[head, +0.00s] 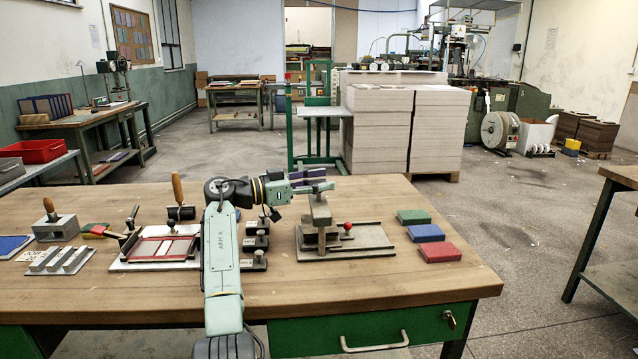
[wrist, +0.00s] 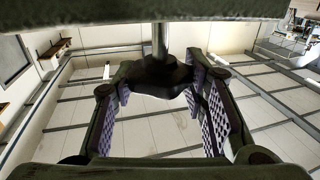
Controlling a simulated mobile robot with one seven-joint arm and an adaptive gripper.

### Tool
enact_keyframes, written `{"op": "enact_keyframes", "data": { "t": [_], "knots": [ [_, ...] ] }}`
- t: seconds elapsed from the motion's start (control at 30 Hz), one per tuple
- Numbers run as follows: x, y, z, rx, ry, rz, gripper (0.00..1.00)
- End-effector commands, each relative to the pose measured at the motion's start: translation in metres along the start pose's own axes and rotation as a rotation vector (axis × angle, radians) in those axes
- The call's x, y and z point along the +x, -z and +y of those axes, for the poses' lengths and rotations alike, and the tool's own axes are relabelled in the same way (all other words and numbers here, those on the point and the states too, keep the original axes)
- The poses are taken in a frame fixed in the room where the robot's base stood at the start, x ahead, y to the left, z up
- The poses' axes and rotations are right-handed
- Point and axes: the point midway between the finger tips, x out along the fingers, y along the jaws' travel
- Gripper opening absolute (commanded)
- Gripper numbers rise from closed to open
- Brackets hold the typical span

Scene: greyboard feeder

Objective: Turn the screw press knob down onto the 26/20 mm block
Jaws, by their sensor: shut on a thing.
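The screw press (head: 320,212) stands on its flat base plate (head: 365,244) right of the middle of the workbench. My gripper (head: 318,186) is at the top of the press, reaching in from the left. In the wrist view the dark knob (wrist: 158,76) sits on a bright vertical screw shaft (wrist: 160,40). My gripper also shows there (wrist: 165,105), with its purple ribbed pads shut on both sides of the knob.
A small red ball handle (head: 347,226) rises beside the press. Green (head: 413,217), blue (head: 426,232) and red (head: 440,252) blocks lie to its right. A framed fixture (head: 160,248) and small black clamps (head: 255,242) are to its left. The front right bench top is clear.

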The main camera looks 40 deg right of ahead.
Motion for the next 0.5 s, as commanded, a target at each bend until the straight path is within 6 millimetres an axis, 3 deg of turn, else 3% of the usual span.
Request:
{"op": "enact_keyframes", "data": {
  "t": [0.33, 0.5],
  "knots": [
    [0.0008, -0.0015, 0.0005, -0.001, -0.002, -0.003, 0.61],
    [0.0006, -0.001, 0.0003, -0.001, -0.001, -0.002, 0.61]
  ]
}}
